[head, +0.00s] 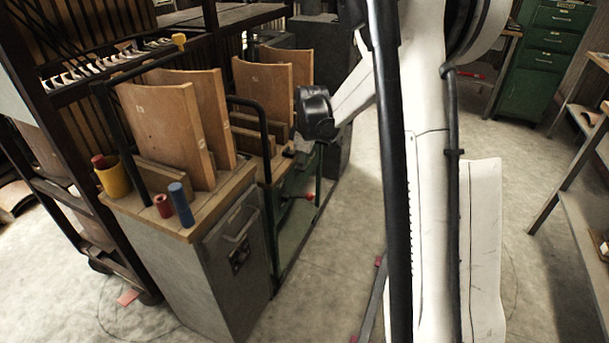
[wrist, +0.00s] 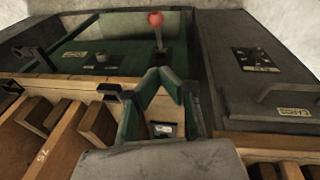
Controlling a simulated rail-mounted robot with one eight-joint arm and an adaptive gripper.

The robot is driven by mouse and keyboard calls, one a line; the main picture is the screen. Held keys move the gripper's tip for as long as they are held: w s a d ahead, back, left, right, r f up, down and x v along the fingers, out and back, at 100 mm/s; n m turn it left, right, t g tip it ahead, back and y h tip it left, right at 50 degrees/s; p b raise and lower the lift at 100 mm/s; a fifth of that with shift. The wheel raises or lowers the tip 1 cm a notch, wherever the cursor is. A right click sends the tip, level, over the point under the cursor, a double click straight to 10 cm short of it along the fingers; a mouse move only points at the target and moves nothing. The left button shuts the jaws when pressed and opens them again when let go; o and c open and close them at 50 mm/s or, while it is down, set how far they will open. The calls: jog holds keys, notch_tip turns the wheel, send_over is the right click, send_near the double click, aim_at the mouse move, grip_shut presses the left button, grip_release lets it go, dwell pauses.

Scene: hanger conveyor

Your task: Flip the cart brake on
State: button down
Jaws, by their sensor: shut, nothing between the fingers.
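A lever with a red ball knob (wrist: 155,18) stands out from the cart's green side panel (wrist: 122,57), and I take it for the cart brake. In the head view the red knob (head: 310,197) shows low on the cart's right side. My gripper (wrist: 161,73) is shut and empty. In the wrist view its fingertips meet just below the lever's base in the picture; I cannot tell whether they touch it. In the head view my gripper (head: 303,146) is small and dark, beside the cart's top edge and above the knob.
Curved wooden panels (head: 160,125) stand upright on the cart near a black rail (head: 262,113). A grey cabinet (head: 205,275) is at the near end, with a yellow cup (head: 113,178) and blue cylinder (head: 181,205) on top. Open floor lies right of the cart.

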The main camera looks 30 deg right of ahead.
jog(key=b, duration=0.3)
send_over(307, 194)
jog(key=w+a, duration=0.2)
jog(key=s+x, duration=0.2)
jog(key=x, duration=0.7)
jog(key=shift+s+d+f, duration=0.3)
jog(key=shift+f, duration=0.25)
jog(key=shift+s+d+f, duration=0.25)
jog(key=shift+s+f, duration=0.1)
jog(key=shift+f, duration=0.2)
jog(key=shift+s+d+f, duration=0.3)
jog(key=shift+f, duration=0.2)
jog(key=shift+d+f+b, duration=0.1)
jog(key=shift+b, duration=0.25)
